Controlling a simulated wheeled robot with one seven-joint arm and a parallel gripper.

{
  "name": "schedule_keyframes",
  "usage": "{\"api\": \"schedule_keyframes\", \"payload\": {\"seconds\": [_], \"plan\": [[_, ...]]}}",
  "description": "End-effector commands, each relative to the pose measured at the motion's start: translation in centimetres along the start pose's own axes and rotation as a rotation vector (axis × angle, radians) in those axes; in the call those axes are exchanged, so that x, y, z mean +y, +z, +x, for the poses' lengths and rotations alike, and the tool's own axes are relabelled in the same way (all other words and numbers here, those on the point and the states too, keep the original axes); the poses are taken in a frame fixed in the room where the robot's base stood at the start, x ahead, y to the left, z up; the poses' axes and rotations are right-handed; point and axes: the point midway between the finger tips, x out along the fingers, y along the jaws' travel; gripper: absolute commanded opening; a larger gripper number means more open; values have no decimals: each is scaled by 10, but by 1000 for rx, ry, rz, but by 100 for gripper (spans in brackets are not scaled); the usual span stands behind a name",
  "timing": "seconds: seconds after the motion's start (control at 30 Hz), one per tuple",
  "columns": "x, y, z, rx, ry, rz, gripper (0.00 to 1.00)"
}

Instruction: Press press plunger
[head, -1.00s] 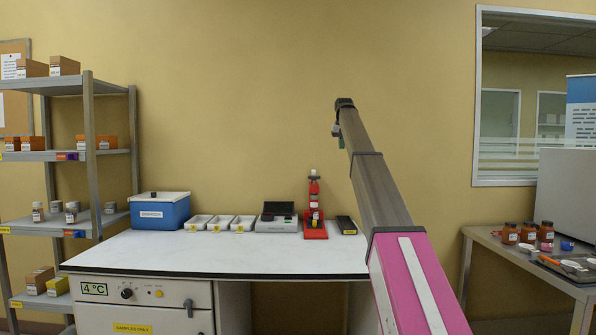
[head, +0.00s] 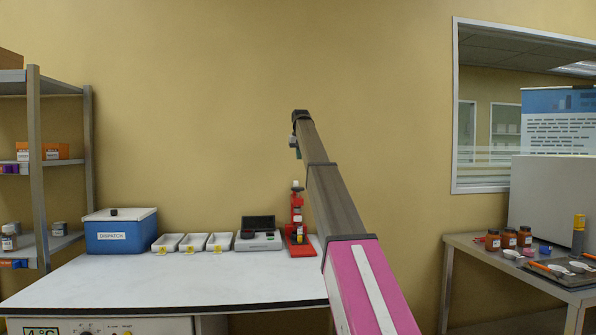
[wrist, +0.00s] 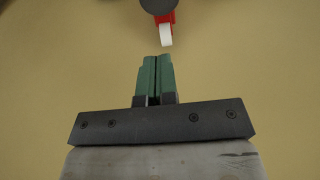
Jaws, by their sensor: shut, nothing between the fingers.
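A red part with a white end (wrist: 166,34), which looks like the press top, is just beyond the fingertips. I see no contact.
Left of the press stand a grey device (head: 259,241), several white trays (head: 193,243) and a blue dispatch box (head: 121,236). A shelf (head: 38,170) is at far left. A side table (head: 500,245) with brown jars is at right. The bench front is clear.

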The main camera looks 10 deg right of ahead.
Motion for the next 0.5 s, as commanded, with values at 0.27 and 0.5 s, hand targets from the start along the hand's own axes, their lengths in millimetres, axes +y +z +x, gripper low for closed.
{"api": "schedule_keyframes", "payload": {"seconds": [0.27,0.5], "plan": [[0,1,47,-2,0,0,0],[0,1,90,-1,0,0,0]]}}
